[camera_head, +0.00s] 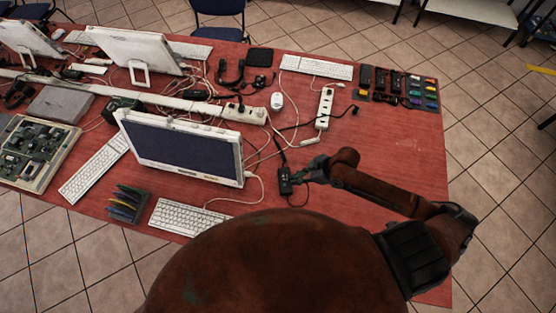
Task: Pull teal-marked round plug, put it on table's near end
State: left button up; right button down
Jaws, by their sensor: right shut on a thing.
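My right gripper (300,175) is low over the red table, right of the white monitor in the middle. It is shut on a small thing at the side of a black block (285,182). A greenish tint shows there, but the held thing is too small and covered to tell its shape or marking. A black cable runs up from the block toward the power strips. One white power strip (325,108) stands behind the gripper, and another (243,114) lies to its left with dark plugs in it. My left gripper is not in view.
The monitor (182,148) and a white keyboard (187,217) stand left of the gripper. Loose cables cross the table behind it. A white mouse (277,101) and small coloured bins (422,92) are farther back. The red table (400,155) is bare on the right.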

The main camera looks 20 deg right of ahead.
jog(key=s+d+p, duration=0.1)
jog(key=s+d, duration=0.2)
jog(key=d, duration=0.4)
jog(key=s+d+f+h+p, duration=0.1)
jog(key=s+d, duration=0.2)
jog(key=d, duration=0.3)
jog(key=s+d+p, duration=0.1)
jog(key=s+d, duration=0.2)
jog(key=d, duration=0.4)
jog(key=shift+a+f+b, duration=0.15)
jog(key=shift+f+b, duration=1.7)
jog(key=shift+f, duration=0.15)
jog(key=shift+a+f+b, duration=0.15)
jog(key=shift+f+b, duration=1.65)
jog(key=shift+f, duration=0.15)
jog(key=c, duration=1.9)
grip_release()
jog(key=shift+r, duration=0.1)
jog(key=shift+v, duration=5.95)
